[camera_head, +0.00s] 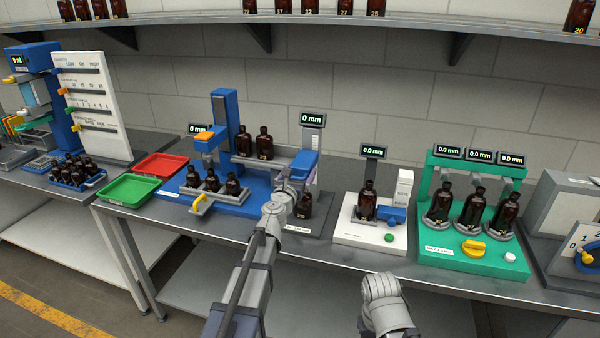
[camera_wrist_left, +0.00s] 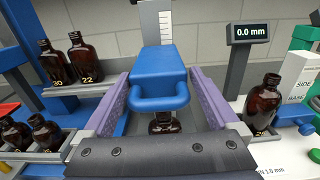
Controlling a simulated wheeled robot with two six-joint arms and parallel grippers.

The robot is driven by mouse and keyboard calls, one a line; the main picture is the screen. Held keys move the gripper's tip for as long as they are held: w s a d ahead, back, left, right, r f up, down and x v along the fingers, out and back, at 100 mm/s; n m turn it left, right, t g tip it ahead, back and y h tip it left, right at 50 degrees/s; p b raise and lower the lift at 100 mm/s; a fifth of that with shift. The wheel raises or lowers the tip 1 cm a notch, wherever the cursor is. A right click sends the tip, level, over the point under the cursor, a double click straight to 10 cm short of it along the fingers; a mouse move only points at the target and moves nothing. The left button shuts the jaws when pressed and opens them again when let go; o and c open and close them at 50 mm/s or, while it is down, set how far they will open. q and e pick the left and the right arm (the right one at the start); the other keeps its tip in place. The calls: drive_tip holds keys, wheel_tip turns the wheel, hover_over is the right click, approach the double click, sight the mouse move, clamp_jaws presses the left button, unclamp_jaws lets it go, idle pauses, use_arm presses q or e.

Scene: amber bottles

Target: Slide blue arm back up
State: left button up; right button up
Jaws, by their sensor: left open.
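The blue arm (camera_wrist_left: 160,75), a block with a looped front handle, sits on the ruled post (camera_head: 312,140) with the 0 mm display (camera_head: 313,119). In the head view the blue arm (camera_head: 303,160) is partly hidden by my wrist. An amber bottle (camera_wrist_left: 163,123) stands beneath it; the bottle also shows in the head view (camera_head: 303,208). My left gripper (camera_head: 298,178) is open, its purple fingers on either side of the blue arm in the left wrist view (camera_wrist_left: 160,92), with apparent gaps. Contact cannot be told. My right gripper's jaws are not visible.
Two bottles (camera_head: 254,143) stand on a raised shelf left of the blue arm, with several (camera_head: 212,180) in front. A white gauge stand (camera_head: 370,233) with a bottle is to the right, then a green stand (camera_head: 440,245). Red (camera_head: 161,165) and green (camera_head: 128,188) trays lie left.

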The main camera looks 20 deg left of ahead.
use_arm(q)
drive_tip(key=s, duration=0.7)
drive_tip(key=shift+s+a, duration=0.1)
drive_tip(key=shift+s, duration=0.15)
drive_tip(key=shift+w, duration=0.1)
drive_tip(key=shift+d+m+h, duration=0.3)
drive_tip(key=shift+d+m, duration=0.05)
drive_tip(key=shift+m, duration=0.15)
drive_tip(key=s+d+f+m+g+h, duration=0.35)
drive_tip(key=d+f+m, duration=0.25)
drive_tip(key=m, duration=0.4)
drive_tip(key=s+d+f+m+g+h, duration=0.2)
drive_tip(key=s+d+f+m+g, duration=0.4)
drive_tip(key=m, duration=0.5)
drive_tip(key=s+a+f+m+g+y, duration=0.3)
drive_tip(key=s+f+m+g, duration=0.15)
drive_tip(key=s+m, duration=0.3)
drive_tip(key=s+a+f+m+g+y, duration=0.35)
drive_tip(key=s+f+m, duration=0.3)
drive_tip(key=s, duration=0.25)
drive_tip(key=s+d+r+m+y, duration=0.1)
drive_tip(key=s+d+m, duration=0.2)
drive_tip(key=d, duration=0.7)
drive_tip(key=shift+s+d+g+y, duration=0.3)
drive_tip(key=shift+s+d+g, duration=0.15)
drive_tip(key=shift+s, duration=0.75)
